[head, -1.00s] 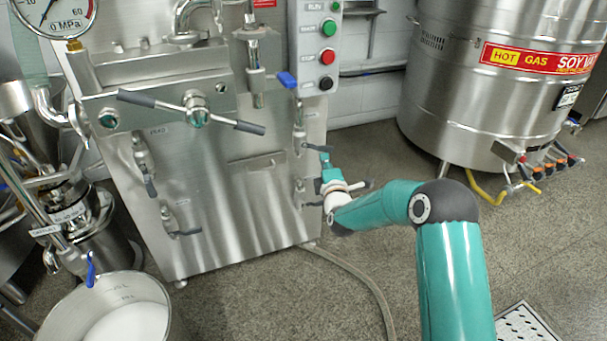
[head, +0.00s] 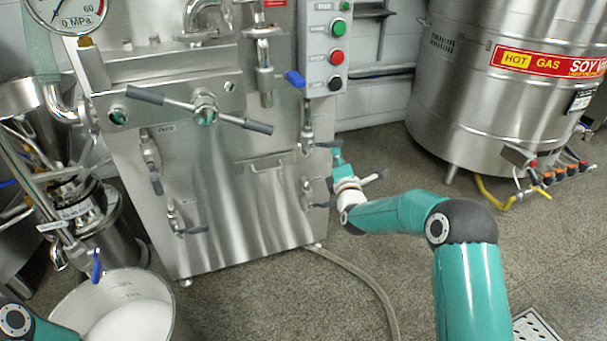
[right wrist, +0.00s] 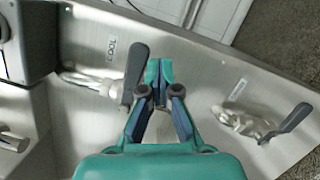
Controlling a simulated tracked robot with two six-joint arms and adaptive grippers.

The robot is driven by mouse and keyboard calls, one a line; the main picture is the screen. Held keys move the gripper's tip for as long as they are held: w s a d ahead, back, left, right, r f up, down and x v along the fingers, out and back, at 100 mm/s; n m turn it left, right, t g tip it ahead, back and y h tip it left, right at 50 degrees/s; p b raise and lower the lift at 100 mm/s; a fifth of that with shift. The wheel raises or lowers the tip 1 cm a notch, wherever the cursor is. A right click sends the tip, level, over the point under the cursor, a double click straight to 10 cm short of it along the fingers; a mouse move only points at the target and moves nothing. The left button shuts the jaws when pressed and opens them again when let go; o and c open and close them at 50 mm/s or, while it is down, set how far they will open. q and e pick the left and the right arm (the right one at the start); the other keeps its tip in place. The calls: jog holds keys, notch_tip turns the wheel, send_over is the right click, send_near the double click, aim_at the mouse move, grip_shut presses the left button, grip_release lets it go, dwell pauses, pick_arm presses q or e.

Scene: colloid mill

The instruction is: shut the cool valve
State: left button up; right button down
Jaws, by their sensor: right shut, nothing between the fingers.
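The cool valve (right wrist: 103,84) is in the right wrist view, beside a label reading COOL (right wrist: 117,49). Its dark grey lever (right wrist: 135,72) sticks out from the steel panel. In the head view it appears to be the upper valve (head: 306,132) on the panel's right side, its lever pointing right. My right gripper (right wrist: 160,72) is shut and empty. Its fingertips are just right of the lever in the wrist view; I cannot tell whether they touch it. In the head view my right gripper (head: 337,155) is just below the lever. My left gripper is out of view.
A second valve (right wrist: 243,122) with a grey lever is to the right in the wrist view. The control box (head: 326,40) and a blue-handled valve (head: 295,79) are above. A steel soy vat (head: 470,120) stands at the right. A hose (head: 360,275) lies on the floor.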

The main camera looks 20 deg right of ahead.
jog(key=shift+f, duration=0.1)
jog(key=s+f, duration=0.6)
jog(key=s, duration=0.3)
jog(key=shift+s+d+f, duration=0.2)
jog(key=shift+s, duration=0.15)
dwell(0.3)
